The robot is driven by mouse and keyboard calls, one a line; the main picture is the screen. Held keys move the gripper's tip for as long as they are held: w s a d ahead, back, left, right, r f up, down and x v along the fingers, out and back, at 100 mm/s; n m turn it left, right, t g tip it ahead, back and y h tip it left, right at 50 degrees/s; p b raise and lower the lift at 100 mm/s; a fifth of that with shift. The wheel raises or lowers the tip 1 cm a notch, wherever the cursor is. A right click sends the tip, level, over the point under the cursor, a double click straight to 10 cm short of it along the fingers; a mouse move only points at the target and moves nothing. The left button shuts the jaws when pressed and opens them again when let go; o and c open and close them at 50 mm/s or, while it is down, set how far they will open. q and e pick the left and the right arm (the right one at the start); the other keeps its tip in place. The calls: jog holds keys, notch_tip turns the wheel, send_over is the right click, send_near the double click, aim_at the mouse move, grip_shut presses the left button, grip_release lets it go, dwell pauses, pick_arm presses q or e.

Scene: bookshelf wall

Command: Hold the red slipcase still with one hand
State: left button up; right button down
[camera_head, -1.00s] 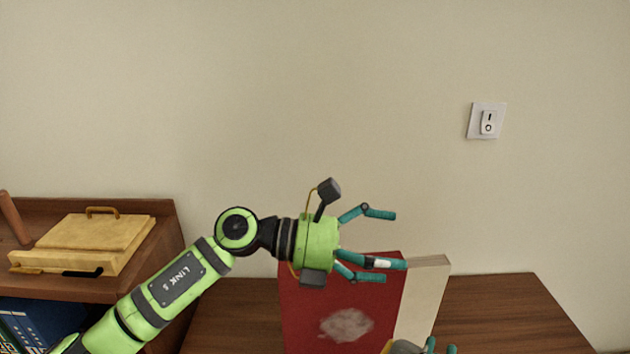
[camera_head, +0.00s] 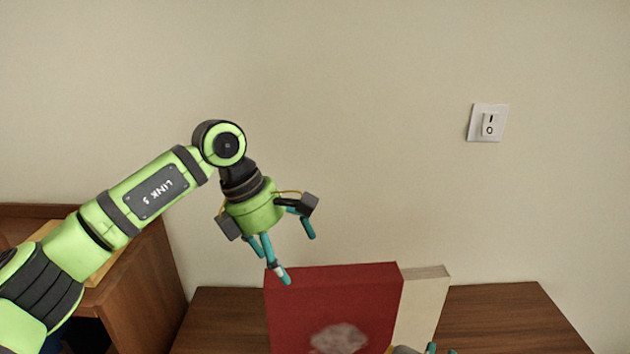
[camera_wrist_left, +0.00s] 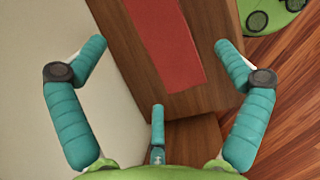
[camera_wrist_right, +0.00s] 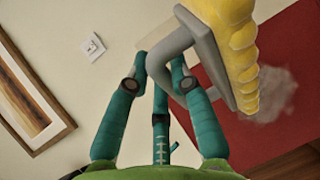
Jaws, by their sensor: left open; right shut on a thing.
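The red slipcase (camera_head: 335,295) stands upright on the wooden surface, with a pale block (camera_head: 424,297) at its right side. A greyish, dusty-looking patch (camera_head: 338,338) is on its front. My left gripper (camera_head: 292,256) is open and empty, above the slipcase's top left and pointing down. In the left wrist view the slipcase's red top (camera_wrist_left: 163,40) lies between and beyond the spread fingers. My right gripper (camera_wrist_right: 160,72) is shut on the grey handle (camera_wrist_right: 180,48) of a yellow duster-like tool (camera_wrist_right: 236,40), in front of the slipcase. Its fingers barely show at the head view's bottom edge.
A brown wooden cabinet (camera_head: 150,285) stands at the left behind my left arm. A light switch (camera_head: 487,123) is on the wall. A framed picture (camera_wrist_right: 28,100) hangs in the right wrist view.

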aim_at(298, 275)
pick_arm(q)
jog(key=b+x, duration=0.3)
jog(key=x, duration=0.5)
jog(key=shift+d+f+b, duration=0.2)
jog(key=shift+f+b, duration=0.1)
jog(key=shift+b, duration=0.05)
pick_arm(e)
notch_tip(298, 275, down, 4)
jog(key=shift+f, duration=0.15)
pick_arm(q)
jog(key=c, duration=1.5)
jog(key=shift+s+f, duration=0.2)
jog(key=shift+f, duration=0.05)
pick_arm(e)
jog(key=shift+s, duration=0.1)
